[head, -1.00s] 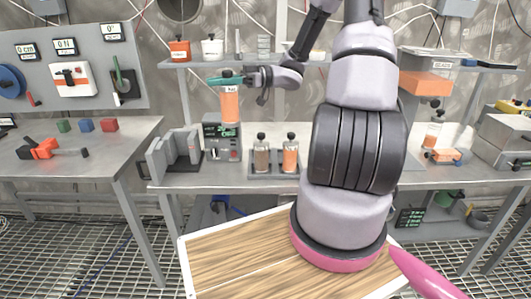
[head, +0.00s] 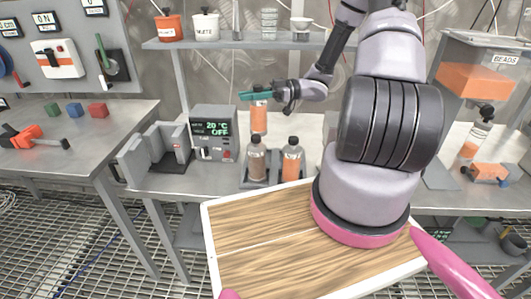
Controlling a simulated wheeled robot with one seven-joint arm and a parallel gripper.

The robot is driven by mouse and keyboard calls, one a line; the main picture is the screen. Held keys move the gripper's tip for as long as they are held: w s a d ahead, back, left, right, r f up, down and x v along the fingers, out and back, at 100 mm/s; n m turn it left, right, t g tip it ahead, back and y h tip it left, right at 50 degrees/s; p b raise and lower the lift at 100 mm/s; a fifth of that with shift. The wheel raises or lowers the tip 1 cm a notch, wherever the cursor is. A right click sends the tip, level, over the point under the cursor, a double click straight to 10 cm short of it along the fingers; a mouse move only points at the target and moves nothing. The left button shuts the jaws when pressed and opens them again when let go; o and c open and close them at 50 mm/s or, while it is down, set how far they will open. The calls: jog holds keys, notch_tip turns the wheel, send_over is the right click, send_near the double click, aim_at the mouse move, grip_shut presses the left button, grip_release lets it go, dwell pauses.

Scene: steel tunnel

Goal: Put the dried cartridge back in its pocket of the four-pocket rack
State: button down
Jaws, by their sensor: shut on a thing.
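My gripper (head: 258,93), with teal fingers, is shut on the top of an orange-filled cartridge (head: 259,119). The cartridge hangs upright over the back left part of the grey rack (head: 274,182). Its lower end is close behind the cap of a front cartridge; I cannot tell whether it has entered a pocket. A pale, greyish cartridge (head: 256,162) stands in the rack's front left, and an orange one (head: 292,164) stands in the front right. The back pockets are mostly hidden behind these two.
A grey heater box (head: 213,146) reading 20 °C OFF stands left of the rack, with a grey stand (head: 165,150) beyond it. A shelf (head: 225,42) with pots runs above. A bead hopper (head: 475,75) and a bottle (head: 480,130) are at right.

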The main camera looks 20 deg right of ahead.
aim_at(253, 125)
notch_tip(253, 125, down, 7)
jog(key=shift+w+d+r, duration=0.15)
jog(key=shift+r, duration=0.05)
jog(key=shift+f, duration=2.35)
jog(key=c, duration=0.8)
grip_release()
jog(key=shift+c, duration=0.2)
jog(key=shift+d, duration=0.35)
jog(key=d, duration=1.1)
jog(key=shift+d, duration=0.2)
